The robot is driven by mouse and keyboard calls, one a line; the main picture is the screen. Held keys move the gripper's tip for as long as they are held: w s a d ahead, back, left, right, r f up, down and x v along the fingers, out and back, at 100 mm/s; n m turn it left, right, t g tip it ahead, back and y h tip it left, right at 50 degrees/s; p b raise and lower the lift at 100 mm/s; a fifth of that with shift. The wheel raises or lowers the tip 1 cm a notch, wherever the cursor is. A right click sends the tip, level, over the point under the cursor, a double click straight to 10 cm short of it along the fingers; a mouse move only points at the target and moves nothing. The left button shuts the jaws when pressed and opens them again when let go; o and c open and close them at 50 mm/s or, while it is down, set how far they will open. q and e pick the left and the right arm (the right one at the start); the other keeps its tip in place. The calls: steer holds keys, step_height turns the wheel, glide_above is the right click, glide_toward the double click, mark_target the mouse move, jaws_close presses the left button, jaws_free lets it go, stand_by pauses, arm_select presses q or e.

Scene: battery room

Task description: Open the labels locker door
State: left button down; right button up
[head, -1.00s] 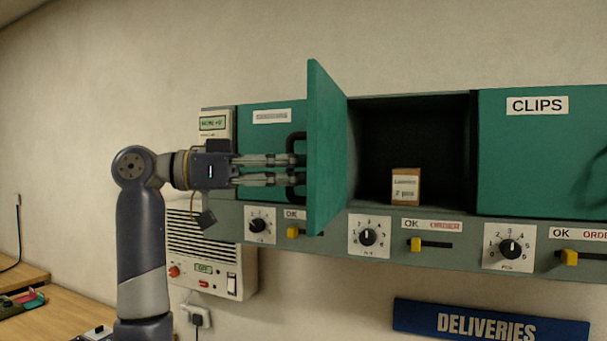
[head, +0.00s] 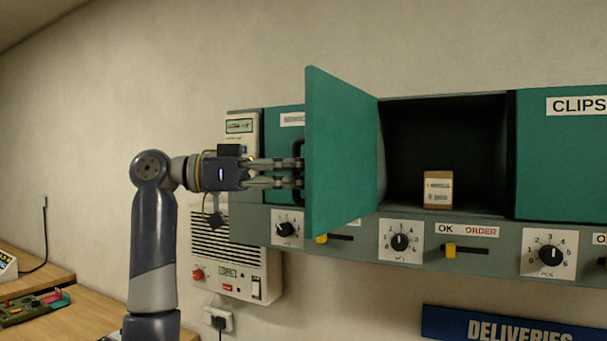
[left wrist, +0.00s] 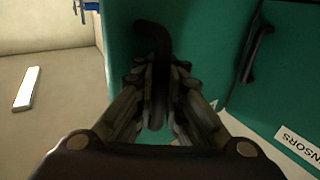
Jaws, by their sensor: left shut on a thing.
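The green locker door (head: 342,150) stands swung out from the wall unit, hinged at its right edge beside the open compartment (head: 445,145). A small brown box (head: 437,189) with a white label sits inside the compartment. My left gripper (head: 298,173) comes in from the left and is shut on the dark door handle, on the door's outer face. The left wrist view shows the fingers on both sides of the curved black handle (left wrist: 155,42). My right gripper is not in view.
A closed green locker (head: 565,150) marked CLIPS is on the right; another closed locker (head: 283,122) is behind my gripper. Dials and yellow sliders (head: 450,249) line the panel below. A white wall device (head: 230,255) and a wooden bench (head: 40,285) are lower left.

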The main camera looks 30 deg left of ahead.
arm_select(q)
steer(key=c, duration=1.9)
jaws_free()
steer(key=shift+f, duration=0.1)
steer(key=shift+s+a, duration=0.3)
steer(key=shift+s, duration=0.1)
steer(key=v, duration=1.2)
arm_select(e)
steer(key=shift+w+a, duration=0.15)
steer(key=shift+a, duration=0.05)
arm_select(q)
steer(key=shift+w, duration=0.15)
